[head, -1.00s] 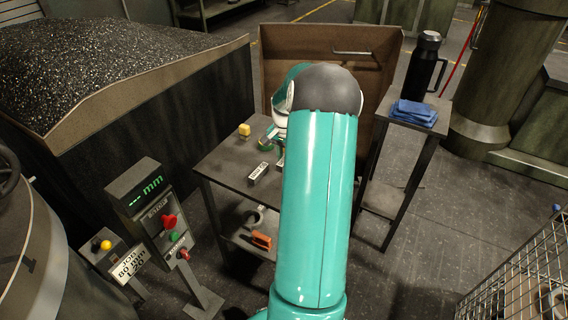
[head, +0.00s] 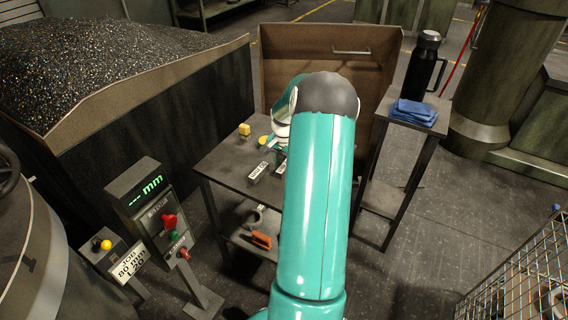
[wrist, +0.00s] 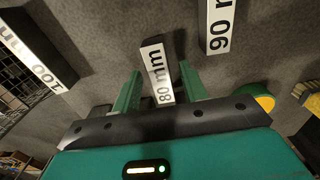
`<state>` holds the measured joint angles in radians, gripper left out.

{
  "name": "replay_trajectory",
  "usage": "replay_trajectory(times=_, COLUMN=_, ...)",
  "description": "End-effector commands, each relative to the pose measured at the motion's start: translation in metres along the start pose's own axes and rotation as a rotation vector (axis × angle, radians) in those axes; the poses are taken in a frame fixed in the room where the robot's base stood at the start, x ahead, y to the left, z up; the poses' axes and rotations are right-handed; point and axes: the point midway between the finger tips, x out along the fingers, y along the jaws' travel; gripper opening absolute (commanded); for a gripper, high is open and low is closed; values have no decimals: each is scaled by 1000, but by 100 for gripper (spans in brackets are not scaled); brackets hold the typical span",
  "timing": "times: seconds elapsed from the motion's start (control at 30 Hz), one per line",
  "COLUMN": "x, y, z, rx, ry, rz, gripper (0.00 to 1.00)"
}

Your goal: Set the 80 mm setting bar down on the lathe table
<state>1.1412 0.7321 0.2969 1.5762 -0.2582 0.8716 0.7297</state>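The 80 mm setting bar (wrist: 155,62), dark with a white label, shows in the wrist view between the two green fingers of my gripper (wrist: 160,70). A gap shows between the left finger and the bar, and the fingers look open around it. Whether the bar rests fully on the surface is hard to tell. The lathe table (head: 222,163) is a dark table in the middle of the head view. There my arm hides most of the gripper and the 80 mm bar cannot be made out.
The 90 mm bar (wrist: 217,28) lies close to the right and the 100 mm bar (wrist: 38,55) to the left. A yellow-green round thing (wrist: 262,101) is near the right finger. A yellow block (head: 244,130) sits on the table's far left. A side stand holds a black flask (head: 425,65).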

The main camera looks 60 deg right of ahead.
Motion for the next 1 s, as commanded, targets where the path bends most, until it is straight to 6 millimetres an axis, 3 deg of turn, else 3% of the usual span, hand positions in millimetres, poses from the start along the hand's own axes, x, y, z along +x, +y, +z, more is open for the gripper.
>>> replay_trajectory(times=0.23, x=-2, y=0, z=0, rx=0, ry=0, rz=-1, gripper=43)
replay_trajectory(times=0.37, x=-14, y=0, z=0, rx=-1, ry=2, rz=0, gripper=43)
replay_trajectory(times=0.8, x=-103, y=0, z=0, rx=-1, ry=2, rz=0, gripper=43)
replay_trajectory(times=1.0, x=-121, y=0, z=0, rx=-1, ry=0, rz=0, gripper=43)
